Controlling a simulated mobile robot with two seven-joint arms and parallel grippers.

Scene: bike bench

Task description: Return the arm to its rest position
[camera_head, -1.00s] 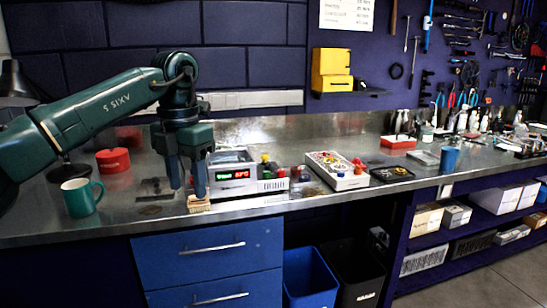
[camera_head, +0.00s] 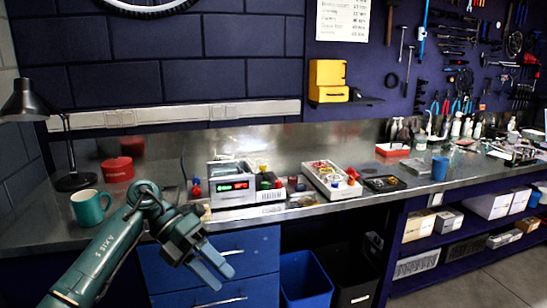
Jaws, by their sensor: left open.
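My left arm comes in from the lower left, and its gripper (camera_head: 222,274) hangs in front of the bench, before the blue drawers. The gripper is open and empty, with its two fingers pointing down and to the right. It is clear of the steel bench top (camera_head: 150,217). My right gripper is not in view.
A teal mug (camera_head: 88,207) stands near the bench's front edge, close to my left arm. Behind it are a red round container (camera_head: 117,169) and a black lamp (camera_head: 72,181). A device with a lit display (camera_head: 233,186) and a parts tray (camera_head: 331,180) sit mid-bench. Blue drawers (camera_head: 250,255) are below.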

